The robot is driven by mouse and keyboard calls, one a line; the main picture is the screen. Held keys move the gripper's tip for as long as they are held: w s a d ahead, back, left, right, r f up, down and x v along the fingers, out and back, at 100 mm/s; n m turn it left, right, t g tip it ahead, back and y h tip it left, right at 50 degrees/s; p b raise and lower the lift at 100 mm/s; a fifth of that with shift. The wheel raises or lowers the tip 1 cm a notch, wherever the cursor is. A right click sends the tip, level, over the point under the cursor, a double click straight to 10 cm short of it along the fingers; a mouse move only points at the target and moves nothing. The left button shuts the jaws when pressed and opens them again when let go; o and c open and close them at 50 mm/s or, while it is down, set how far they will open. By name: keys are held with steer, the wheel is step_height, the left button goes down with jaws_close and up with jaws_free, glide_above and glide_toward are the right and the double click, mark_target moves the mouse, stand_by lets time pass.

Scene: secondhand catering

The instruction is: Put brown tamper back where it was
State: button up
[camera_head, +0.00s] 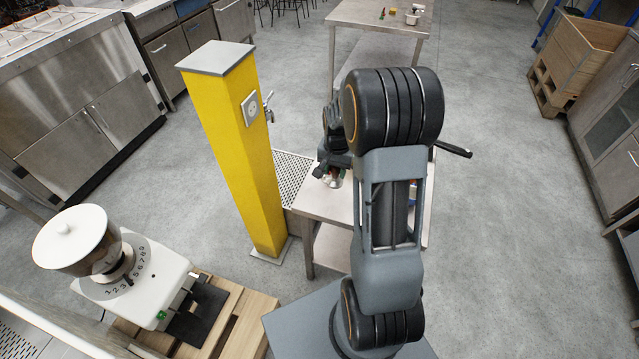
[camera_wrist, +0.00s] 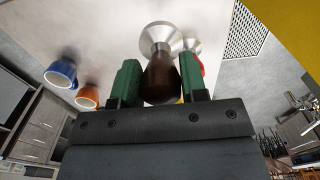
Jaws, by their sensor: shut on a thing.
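The brown tamper (camera_wrist: 161,80) has a dark brown handle and a silver base. My gripper (camera_wrist: 159,88), with green fingers, is shut on its handle in the wrist view. The silver base points away from the gripper, over the pale steel table top (camera_wrist: 110,25). Whether the base touches the table is unclear. In the head view my gripper (camera_head: 325,168) is at the left part of the low steel table (camera_head: 318,203), and the tamper's silver base (camera_head: 334,182) shows just below it. My arm hides much of that table.
A second silver piece with a red part (camera_wrist: 202,62) is close behind the tamper. A blue cup (camera_wrist: 62,72) and an orange cup (camera_wrist: 88,96) are to the left. A yellow pillar (camera_head: 232,150) with a tap stands left of the table. A coffee grinder (camera_head: 130,280) is at lower left.

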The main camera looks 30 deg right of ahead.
steer(key=w+a+f, duration=0.1)
steer(key=f, duration=0.1)
steer(key=w+a+f, duration=0.1)
steer(key=f, duration=0.2)
steer(key=w+a+f, duration=0.1)
steer(key=f, duration=0.2)
steer(key=shift+a+p, duration=0.3)
steer(key=shift+p, duration=0.05)
steer(key=shift+f, duration=0.45)
steer(key=shift+f, duration=0.1)
steer(key=o, duration=1.1)
